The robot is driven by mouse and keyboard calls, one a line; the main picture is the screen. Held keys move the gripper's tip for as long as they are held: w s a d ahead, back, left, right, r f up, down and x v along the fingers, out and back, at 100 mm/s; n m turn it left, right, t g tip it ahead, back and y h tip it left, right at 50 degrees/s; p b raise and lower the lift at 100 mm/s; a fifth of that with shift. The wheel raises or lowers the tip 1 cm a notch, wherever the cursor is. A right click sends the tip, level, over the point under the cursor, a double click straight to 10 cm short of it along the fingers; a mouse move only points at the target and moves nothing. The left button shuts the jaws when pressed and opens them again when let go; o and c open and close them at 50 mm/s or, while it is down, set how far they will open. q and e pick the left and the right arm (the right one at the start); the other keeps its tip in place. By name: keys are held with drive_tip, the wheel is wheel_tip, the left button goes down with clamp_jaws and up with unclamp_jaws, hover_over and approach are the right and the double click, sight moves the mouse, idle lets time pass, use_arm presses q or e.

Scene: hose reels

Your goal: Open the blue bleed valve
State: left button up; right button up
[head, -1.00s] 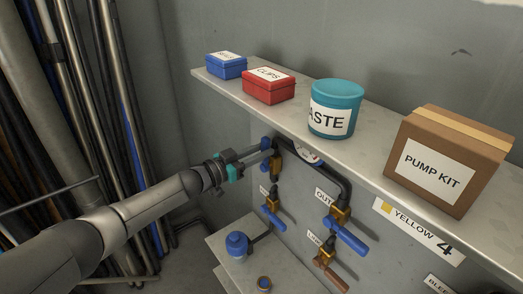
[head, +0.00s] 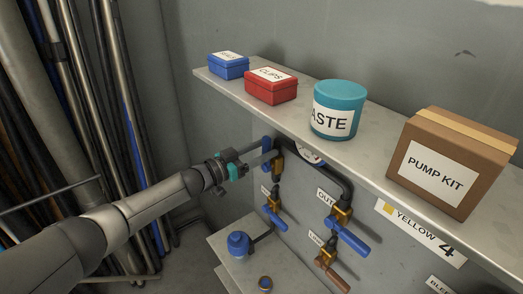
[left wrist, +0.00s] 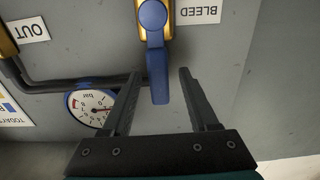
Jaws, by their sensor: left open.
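The bleed valve shows in the left wrist view, turned upside down, with a blue lever (left wrist: 157,80) on a brass body (left wrist: 169,30) next to a BLEED label (left wrist: 199,11). My left gripper (left wrist: 160,73) is open, with one finger on each side of the lever and visible gaps to both. In the head view, my left gripper (head: 264,158) reaches in from the left under the shelf to the blue lever (head: 266,143) and brass body (head: 278,166), partly covering them. My right gripper is not in view.
A shelf (head: 370,160) overhangs the valves and carries blue and red boxes, a teal tub (head: 341,97) and a PUMP KIT box (head: 453,160). A gauge (left wrist: 90,108) sits close by. Other valves, such as the blue OUT valve (head: 350,240), lie to the right. Pipes stand at the left.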

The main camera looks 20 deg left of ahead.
use_arm(q)
drive_tip(key=shift+s+a, duration=0.4)
drive_tip(key=v, duration=1.4)
drive_tip(key=s+a+f+n+y+b, duration=0.1)
drive_tip(key=a+f+n+y+b, duration=0.15)
drive_tip(key=f, duration=0.95)
drive_tip(key=s+a+f+n+y+b, duration=0.15)
drive_tip(key=f+y+b, duration=0.25)
drive_tip(key=f, duration=0.9)
drive_tip(key=s+f+g+y+b, duration=0.2)
drive_tip(key=s+f, duration=0.3)
drive_tip(key=f, duration=0.3)
drive_tip(key=s+f+g+y+b, duration=0.15)
drive_tip(key=s+f, duration=0.25)
drive_tip(key=f, duration=0.4)
drive_tip(key=s+d+f+n+g+y+b, duration=0.1)
drive_tip(key=s+d+f+g+b, duration=0.15)
drive_tip(key=s+f, duration=0.65)
drive_tip(key=s+d+f+g+b, duration=0.2)
drive_tip(key=s+f+g, duration=0.1)
drive_tip(key=s+f, duration=0.55)
drive_tip(key=s+d+f+g+b, duration=0.1)
drive_tip(key=s+d+f+g, duration=0.1)
drive_tip(key=s, duration=0.6)
drive_tip(key=s+d+f+g+b, duration=0.1)
drive_tip(key=s+d+f, duration=0.3)
drive_tip(key=s, duration=0.4)
drive_tip(key=shift+s+f+g, duration=0.25)
drive_tip(key=shift+s+g, duration=0.1)
drive_tip(key=shift+g, duration=0.25)
